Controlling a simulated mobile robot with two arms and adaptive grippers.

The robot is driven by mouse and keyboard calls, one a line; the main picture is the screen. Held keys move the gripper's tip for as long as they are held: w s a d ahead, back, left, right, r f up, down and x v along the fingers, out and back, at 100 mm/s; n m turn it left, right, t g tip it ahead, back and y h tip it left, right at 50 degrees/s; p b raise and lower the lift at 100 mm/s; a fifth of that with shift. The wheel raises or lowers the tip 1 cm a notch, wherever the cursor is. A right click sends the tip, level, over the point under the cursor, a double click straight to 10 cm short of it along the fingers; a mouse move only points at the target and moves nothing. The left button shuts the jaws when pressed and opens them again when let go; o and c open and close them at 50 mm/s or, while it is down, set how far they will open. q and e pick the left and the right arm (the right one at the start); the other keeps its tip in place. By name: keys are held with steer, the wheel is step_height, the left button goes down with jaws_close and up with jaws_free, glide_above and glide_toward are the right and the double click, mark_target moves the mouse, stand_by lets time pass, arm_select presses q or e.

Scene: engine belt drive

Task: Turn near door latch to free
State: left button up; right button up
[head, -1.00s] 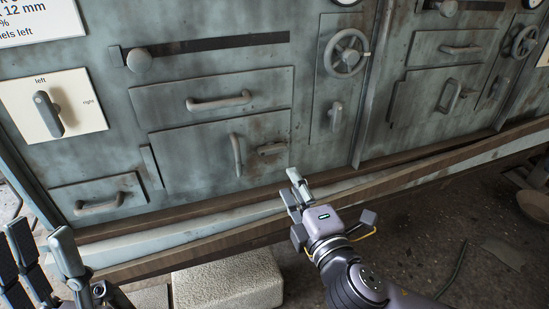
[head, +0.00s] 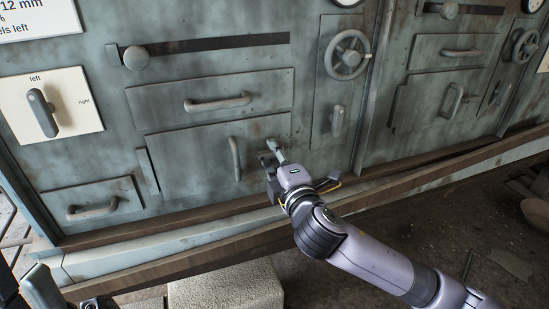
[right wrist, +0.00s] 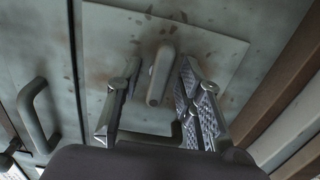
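The near door (head: 190,165) is a grey-green panel with a vertical bar handle (head: 235,158). Its latch (right wrist: 161,75) is a short grey lever on a pale plate, seen in the right wrist view. In the head view the latch is hidden behind my right gripper (head: 270,153). In the right wrist view that gripper (right wrist: 158,88) is open, with one finger on each side of the latch. The right finger is nearer to it; I cannot tell whether it touches. My left gripper (head: 40,288) shows only in part at the bottom left corner.
A drawer handle (head: 217,102) is above the door. A plate marked left and right carries a lever (head: 42,113) at the left. A handwheel (head: 347,55) and another small lever (head: 337,120) are to the right. A ledge (head: 180,240) runs below; a pale block (head: 225,287) lies on the floor.

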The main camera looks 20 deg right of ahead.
steer(key=shift+c, duration=0.5)
jaws_close()
